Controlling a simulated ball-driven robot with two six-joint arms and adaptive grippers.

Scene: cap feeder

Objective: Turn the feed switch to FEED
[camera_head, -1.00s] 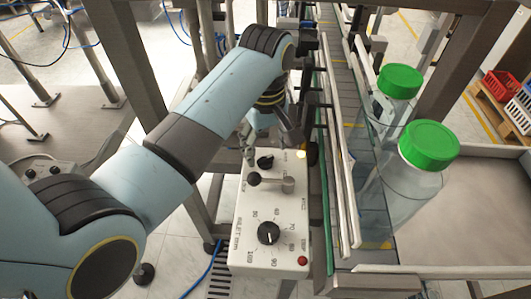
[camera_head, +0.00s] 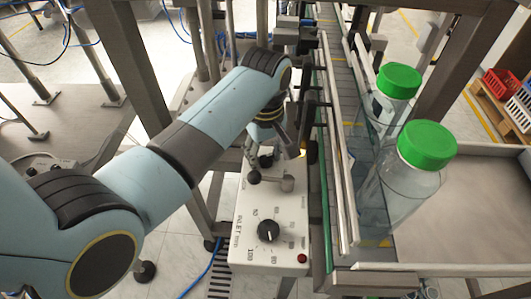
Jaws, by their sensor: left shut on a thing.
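A white control box (camera_head: 246,217) stands below my left forearm. On it are a silver lever with a black ball end (camera_head: 254,177), a black dial (camera_head: 268,231) with printed numbers, and a red button (camera_head: 302,258). My left gripper (camera_head: 268,160) points down at the box's far end, just beyond the lever. It is shut on what looks like the small black knob there, which its fingers mostly hide. I cannot read which label the knob points to. The lever's ball end looks clear of the fingers. My right gripper is not in view.
A conveyor (camera_head: 343,75) with rails runs close along the box's right side. Two clear jars with green lids (camera_head: 427,145) stand right of it, by a metal tray (camera_head: 465,215). A steel frame post (camera_head: 135,65) rises behind my left arm.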

